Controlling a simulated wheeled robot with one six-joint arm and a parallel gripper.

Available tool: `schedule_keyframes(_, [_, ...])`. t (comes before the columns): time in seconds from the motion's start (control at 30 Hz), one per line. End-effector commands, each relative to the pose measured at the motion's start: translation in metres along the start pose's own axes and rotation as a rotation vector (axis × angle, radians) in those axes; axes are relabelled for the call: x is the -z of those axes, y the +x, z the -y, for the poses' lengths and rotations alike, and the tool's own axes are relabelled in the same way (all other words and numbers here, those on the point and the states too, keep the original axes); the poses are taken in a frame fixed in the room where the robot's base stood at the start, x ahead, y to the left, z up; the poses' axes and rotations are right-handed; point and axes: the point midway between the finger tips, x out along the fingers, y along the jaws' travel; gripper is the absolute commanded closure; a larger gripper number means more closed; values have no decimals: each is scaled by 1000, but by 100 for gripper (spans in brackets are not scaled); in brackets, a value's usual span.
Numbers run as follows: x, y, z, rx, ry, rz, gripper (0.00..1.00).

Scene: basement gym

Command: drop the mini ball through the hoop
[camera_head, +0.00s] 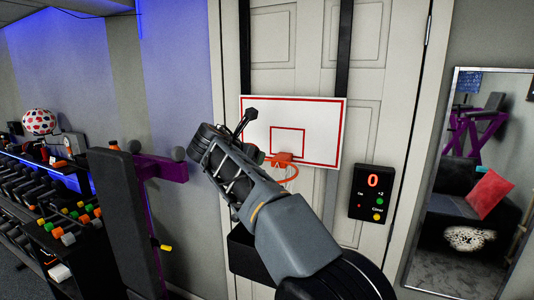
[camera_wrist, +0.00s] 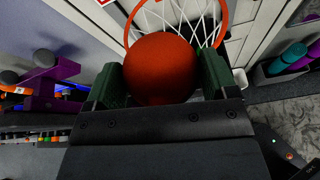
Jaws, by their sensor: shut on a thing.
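The orange-red mini ball (camera_wrist: 160,68) sits between the two dark green fingers of my gripper (camera_wrist: 161,80) in the wrist view, gripped from both sides. The hoop's orange rim (camera_wrist: 222,22) and white net (camera_wrist: 182,12) show just beyond the ball, which overlaps part of them. I cannot tell the exact height of the ball relative to the rim. In the head view, the hoop (camera_head: 291,172) hangs below a white backboard (camera_head: 318,125) with red lines. My arm covers the hoop's left part, and I cannot make out the ball there.
The backboard hangs on a white panelled door (camera_head: 390,60) by black straps. A black scoreboard (camera_head: 371,193) reading 0 is right of the hoop. A mirror (camera_head: 465,180) stands farther right. A purple-and-black bench (camera_head: 125,200) and a dumbbell rack (camera_head: 50,215) are at left.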

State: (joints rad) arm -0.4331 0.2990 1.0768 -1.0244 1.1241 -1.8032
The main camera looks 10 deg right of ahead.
Motion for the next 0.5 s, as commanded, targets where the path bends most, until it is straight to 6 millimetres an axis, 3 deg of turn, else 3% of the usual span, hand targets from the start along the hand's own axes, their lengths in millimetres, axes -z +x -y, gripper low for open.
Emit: schedule_keyframes(0.5, [-11, 54, -1, 0, 1, 1, 44])
